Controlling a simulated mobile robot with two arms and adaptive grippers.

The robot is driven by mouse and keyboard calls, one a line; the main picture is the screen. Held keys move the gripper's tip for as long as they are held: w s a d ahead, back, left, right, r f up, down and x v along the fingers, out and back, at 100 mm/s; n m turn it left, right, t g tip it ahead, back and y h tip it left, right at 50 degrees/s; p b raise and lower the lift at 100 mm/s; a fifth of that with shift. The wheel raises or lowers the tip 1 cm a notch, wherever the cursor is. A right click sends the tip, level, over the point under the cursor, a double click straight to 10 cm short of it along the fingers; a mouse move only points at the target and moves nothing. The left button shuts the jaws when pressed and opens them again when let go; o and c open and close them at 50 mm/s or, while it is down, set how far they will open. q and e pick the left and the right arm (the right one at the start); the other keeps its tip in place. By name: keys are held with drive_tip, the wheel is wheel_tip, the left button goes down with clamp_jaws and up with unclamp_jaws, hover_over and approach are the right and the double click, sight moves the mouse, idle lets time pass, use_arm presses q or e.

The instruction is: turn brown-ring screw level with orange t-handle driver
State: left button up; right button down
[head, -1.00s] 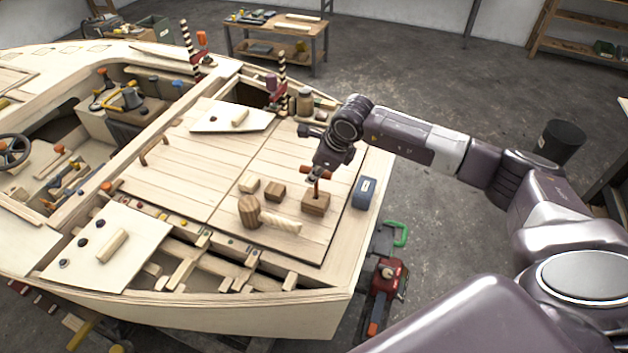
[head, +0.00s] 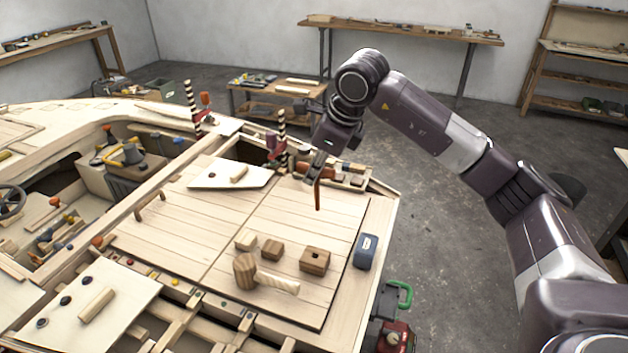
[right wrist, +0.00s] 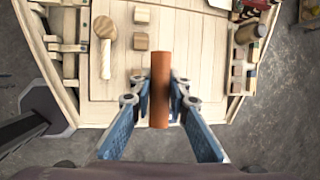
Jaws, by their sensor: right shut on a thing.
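My right gripper (head: 318,168) is shut on the orange t-handle driver (head: 317,196), holding it above the deck with the shaft pointing down. In the right wrist view the driver's orange bar (right wrist: 160,92) lies between the blue fingers. The wooden block with a hole (head: 314,260) stands on the deck below, apart from the driver. Small coloured screws or plugs (head: 175,283) line the frame at the deck's left edge; I cannot tell which has a brown ring. My left gripper is not in view.
A loose pale panel (head: 110,318) lies at lower left, another (head: 215,172) at the back. Clamps and jars crowd the far edge.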

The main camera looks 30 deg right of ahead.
drive_tip(key=shift+r+p, duration=1.25)
drive_tip(key=shift+r, duration=0.85)
drive_tip(key=shift+f, duration=0.1)
